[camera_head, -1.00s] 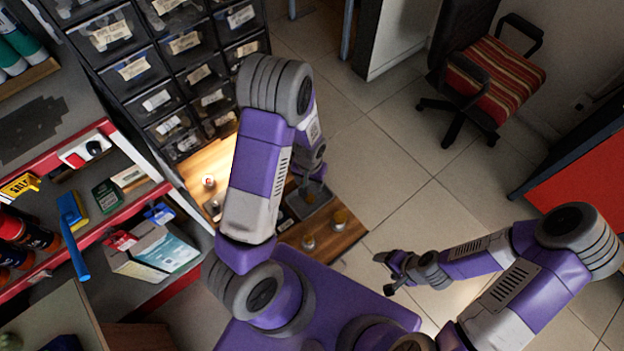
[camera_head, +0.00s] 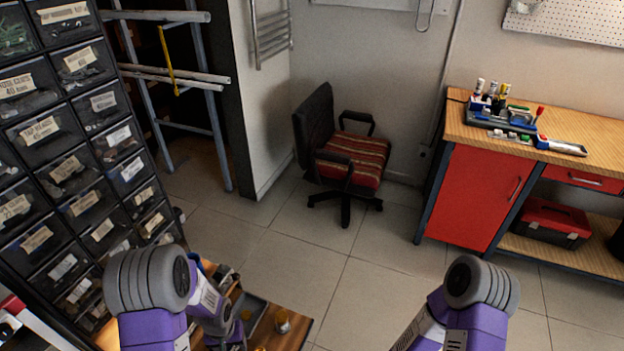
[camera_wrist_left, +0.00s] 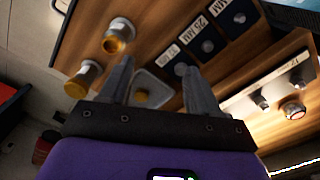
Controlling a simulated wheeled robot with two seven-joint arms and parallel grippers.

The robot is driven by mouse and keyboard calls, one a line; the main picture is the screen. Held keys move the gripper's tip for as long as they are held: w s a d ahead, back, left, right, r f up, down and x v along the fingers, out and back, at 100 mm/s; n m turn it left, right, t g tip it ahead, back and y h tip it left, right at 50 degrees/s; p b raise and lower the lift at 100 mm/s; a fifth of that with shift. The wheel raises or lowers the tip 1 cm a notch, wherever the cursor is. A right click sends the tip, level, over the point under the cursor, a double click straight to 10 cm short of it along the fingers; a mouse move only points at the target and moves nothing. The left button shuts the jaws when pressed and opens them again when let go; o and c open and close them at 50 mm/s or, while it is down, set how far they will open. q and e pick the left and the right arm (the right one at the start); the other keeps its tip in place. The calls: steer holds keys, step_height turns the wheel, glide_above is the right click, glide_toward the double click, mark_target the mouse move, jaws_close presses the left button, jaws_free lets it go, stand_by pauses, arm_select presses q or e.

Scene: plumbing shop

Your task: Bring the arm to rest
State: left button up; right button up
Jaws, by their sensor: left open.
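My left gripper (camera_wrist_left: 158,88) is open, its two dark fingers apart over a wooden bench top (camera_wrist_left: 165,35) in the left wrist view. Nothing is clasped between the fingers. A grey tray (camera_wrist_left: 160,88) with a brass-coloured piece lies beyond and between them. In the head view my left arm bends in at the lower left above the bench, and its fingertips cannot be made out. My right arm shows only its elbow at the lower right; its gripper is out of frame.
Dark labelled pads (camera_wrist_left: 228,18) lie opposite. Labelled drawers (camera_head: 70,170) rise at left. A striped chair (camera_head: 355,155) and a red-fronted workbench (camera_head: 480,195) stand beyond clear floor (camera_head: 290,265).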

arm_select(q)
steer(key=s+d+f+n+h, duration=0.1)
steer(key=s+d+f+h, duration=0.3)
steer(key=s+d, duration=0.6)
step_height(320, 180, down, 2)
steer(key=d, duration=0.3)
steer(key=shift+t, duration=0.3)
